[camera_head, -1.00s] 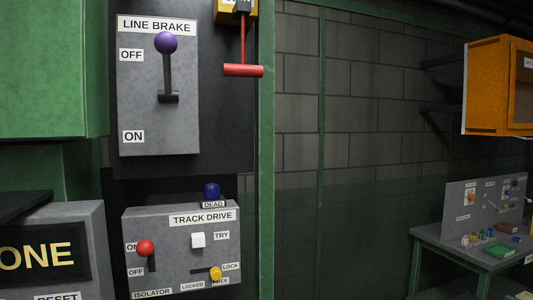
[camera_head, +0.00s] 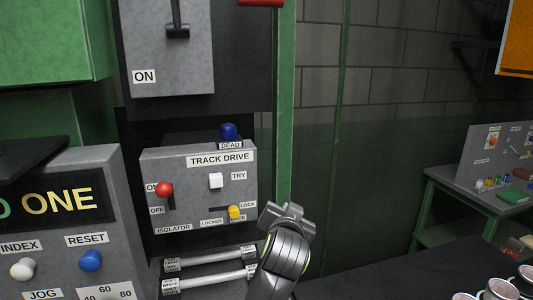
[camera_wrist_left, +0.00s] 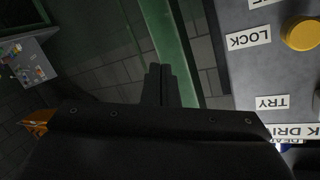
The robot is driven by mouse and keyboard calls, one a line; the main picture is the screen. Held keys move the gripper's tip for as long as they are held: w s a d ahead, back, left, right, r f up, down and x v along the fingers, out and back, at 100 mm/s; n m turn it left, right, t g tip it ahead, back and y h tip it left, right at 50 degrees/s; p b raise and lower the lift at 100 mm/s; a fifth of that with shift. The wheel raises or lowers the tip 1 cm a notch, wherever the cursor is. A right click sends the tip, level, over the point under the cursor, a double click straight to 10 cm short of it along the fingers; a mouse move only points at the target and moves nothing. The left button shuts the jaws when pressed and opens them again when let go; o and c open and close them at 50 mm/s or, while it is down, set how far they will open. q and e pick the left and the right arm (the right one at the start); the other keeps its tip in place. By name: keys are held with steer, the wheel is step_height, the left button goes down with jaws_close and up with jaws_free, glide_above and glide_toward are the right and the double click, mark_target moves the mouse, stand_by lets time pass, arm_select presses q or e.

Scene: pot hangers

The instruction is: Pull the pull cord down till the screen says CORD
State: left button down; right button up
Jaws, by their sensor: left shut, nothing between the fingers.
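The red crossbar handle of the pull cord (camera_head: 261,2) is only just in the head view, cut off by the top edge; the cord above it is out of frame. A screen (camera_head: 50,202) at the left shows yellow letters ending in "ONE", partly cut off. My left gripper (camera_head: 287,212) rises from below, right of the TRACK DRIVE box and well below the red handle. In the left wrist view its fingers (camera_wrist_left: 160,85) are together and empty, with the box's labels beside them. My right gripper is not in view.
The TRACK DRIVE box (camera_head: 198,190) has a red lever, white button and yellow knob close to my left gripper. A green post (camera_head: 285,110) stands behind. The line brake panel (camera_head: 165,50) is above. Several cups (camera_head: 497,289) sit at bottom right.

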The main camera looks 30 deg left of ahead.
arm_select(q)
steer(key=s+d+r+n+t+y, duration=0.1)
steer(key=d+r+n+t+y, duration=0.15)
steer(key=r, duration=1.15)
steer(key=s+d+r+n+t+y, duration=0.1)
steer(key=r+y, duration=0.2)
steer(key=r, duration=1)
steer(key=s+d+r+n+g+y, duration=0.1)
steer(key=s+r+n+y, duration=0.3)
steer(key=r, duration=0.5)
steer(key=s+d+r+n+g+y, duration=0.1)
steer(key=s+r+n, duration=0.1)
steer(key=s+r, duration=0.5)
steer(key=d+r+p+x, duration=0.1)
steer(key=r+p+x, duration=0.1)
steer(key=p+x, duration=0.7)
steer(key=shift+y, duration=0.35)
steer(key=shift+w+a+f+b, duration=0.15)
steer(key=shift+w+a+f, duration=0.2)
steer(key=shift+f, duration=0.25)
steer(key=shift+w+a+f+b, duration=0.1)
steer(key=shift+w+a+f, duration=0.1)
steer(key=shift+a+f, duration=0.35)
steer(key=shift+w+a+f+b, duration=0.15)
steer(key=shift+w+a+f, duration=0.15)
steer(key=shift+f, duration=0.4)
steer(key=shift+f, duration=0.1)
